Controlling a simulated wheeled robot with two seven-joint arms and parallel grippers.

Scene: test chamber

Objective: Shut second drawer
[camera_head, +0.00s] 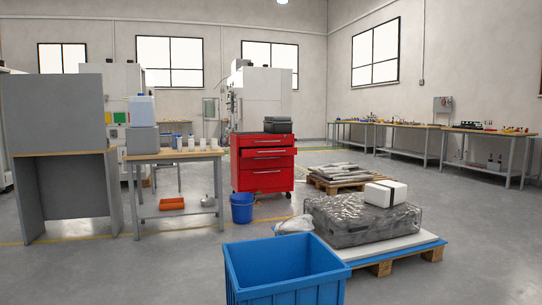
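A red drawer cabinet (262,181) on casters stands in the middle distance, near the centre of the view. It has several stacked drawers with light handles. The second drawer from the top (269,153) seems to stick out a little past the cabinet's front, with a dark gap above it. How far it is out is too small to tell. The other drawers look flush. Neither of my grippers is in view.
A blue bin (285,285) stands close in front. A pallet (380,265) with a wrapped load is at the right. A blue bucket (242,208) stands by the cabinet's left front. A workbench (175,154) is left of it. Floor between bench and bin is open.

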